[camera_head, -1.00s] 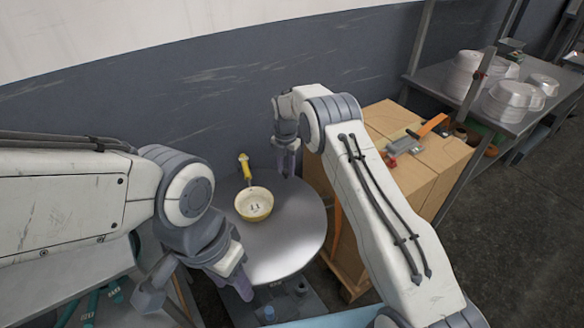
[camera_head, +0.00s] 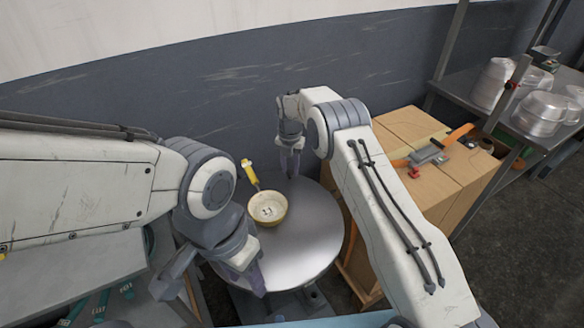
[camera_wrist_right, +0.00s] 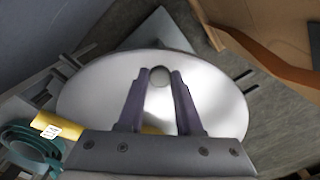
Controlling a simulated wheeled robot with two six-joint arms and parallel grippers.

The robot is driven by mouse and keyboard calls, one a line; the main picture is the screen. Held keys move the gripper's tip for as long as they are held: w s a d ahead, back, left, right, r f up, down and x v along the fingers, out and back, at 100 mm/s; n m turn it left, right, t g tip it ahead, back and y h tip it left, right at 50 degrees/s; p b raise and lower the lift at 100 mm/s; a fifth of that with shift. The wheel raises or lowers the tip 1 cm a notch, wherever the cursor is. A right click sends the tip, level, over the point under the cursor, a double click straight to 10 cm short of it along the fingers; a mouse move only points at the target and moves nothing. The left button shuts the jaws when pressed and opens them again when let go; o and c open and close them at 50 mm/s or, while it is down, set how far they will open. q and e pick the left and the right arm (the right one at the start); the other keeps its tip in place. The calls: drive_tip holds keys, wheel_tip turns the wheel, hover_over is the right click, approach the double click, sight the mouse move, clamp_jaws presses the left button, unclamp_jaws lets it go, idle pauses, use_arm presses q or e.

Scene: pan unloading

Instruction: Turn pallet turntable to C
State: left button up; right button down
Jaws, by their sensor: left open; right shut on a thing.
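The turntable is a round grey metal disc (camera_head: 315,235), and it fills the middle of the right wrist view (camera_wrist_right: 222,100). A cream pan (camera_head: 267,208) with a yellow handle lies near its left side, handle towards the wall. My right gripper (camera_head: 290,172) is at the disc's far edge. In the right wrist view its fingers (camera_wrist_right: 159,77) are shut on a small round grey knob (camera_wrist_right: 159,76) at the disc. My left gripper (camera_head: 212,278) is open and empty at the disc's near left edge. No letter C can be made out.
Cardboard boxes (camera_head: 440,185) with an orange-handled tool on top stand close right of the disc. A grey wall (camera_head: 200,120) stands behind. A grey bench (camera_head: 70,270) is at the left.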

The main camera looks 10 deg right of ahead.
drive_tip(key=shift+s, duration=0.1)
drive_tip(key=c, duration=0.6)
unclamp_jaws()
drive_tip(key=shift+r, duration=0.1)
drive_tip(key=shift+r, duration=0.3)
wheel_tip(320, 180, up, 10)
drive_tip(key=shift+f, duration=0.15)
